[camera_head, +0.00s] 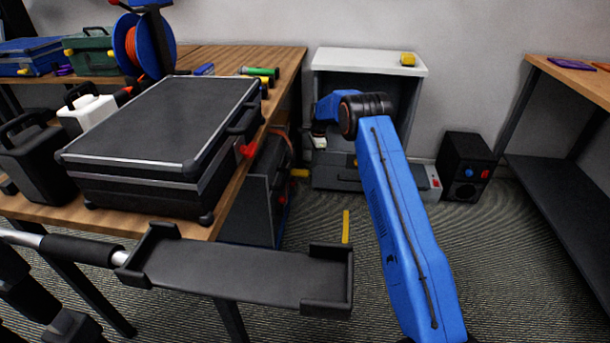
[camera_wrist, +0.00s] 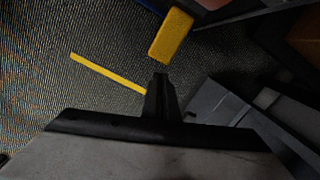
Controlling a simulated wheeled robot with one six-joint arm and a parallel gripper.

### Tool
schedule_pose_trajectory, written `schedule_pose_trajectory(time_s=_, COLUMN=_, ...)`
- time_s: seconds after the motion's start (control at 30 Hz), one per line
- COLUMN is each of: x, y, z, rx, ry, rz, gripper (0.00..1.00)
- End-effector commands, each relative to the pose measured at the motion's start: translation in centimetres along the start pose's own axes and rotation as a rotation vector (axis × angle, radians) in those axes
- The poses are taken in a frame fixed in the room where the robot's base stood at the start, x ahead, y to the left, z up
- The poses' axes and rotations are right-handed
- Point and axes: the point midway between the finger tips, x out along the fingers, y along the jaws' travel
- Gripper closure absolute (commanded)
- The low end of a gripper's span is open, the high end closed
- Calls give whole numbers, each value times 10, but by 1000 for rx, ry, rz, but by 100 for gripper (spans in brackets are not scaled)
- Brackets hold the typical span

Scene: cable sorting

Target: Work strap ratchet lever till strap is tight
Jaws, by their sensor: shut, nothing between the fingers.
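No strap or ratchet lever can be made out in either view. My gripper (camera_wrist: 160,80) shows in the wrist view as a dark narrow pair of fingers, shut together and empty, above the carpet. In the head view my blue arm reaches toward the white-topped cabinet, and I cannot clearly make out the fingers there. A yellow strip (camera_wrist: 107,73) lies on the floor left of the fingers in the wrist view; a yellow strip (camera_head: 346,226) also shows in the head view. A yellow block (camera_wrist: 171,36) is just beyond the fingertips, apart from them.
A wooden bench (camera_head: 232,58) at the left carries a large black case (camera_head: 165,110) and a blue cable reel (camera_head: 155,45). The white-topped cabinet (camera_head: 340,58) stands against the wall. A black box (camera_head: 465,160) and a shelf table (camera_head: 575,82) are at the right. Carpet between is mostly clear.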

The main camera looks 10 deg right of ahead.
Motion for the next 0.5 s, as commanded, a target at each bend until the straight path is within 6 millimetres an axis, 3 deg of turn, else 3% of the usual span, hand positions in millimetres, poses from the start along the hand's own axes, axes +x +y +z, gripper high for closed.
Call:
schedule_pose_trajectory(time_s=0.3, x=-65, y=0, z=0, rx=0, ry=0, rz=-2, gripper=100)
schedule_pose_trajectory(time_s=0.5, x=-97, y=0, z=0, rx=0, ry=0, rz=0, gripper=100)
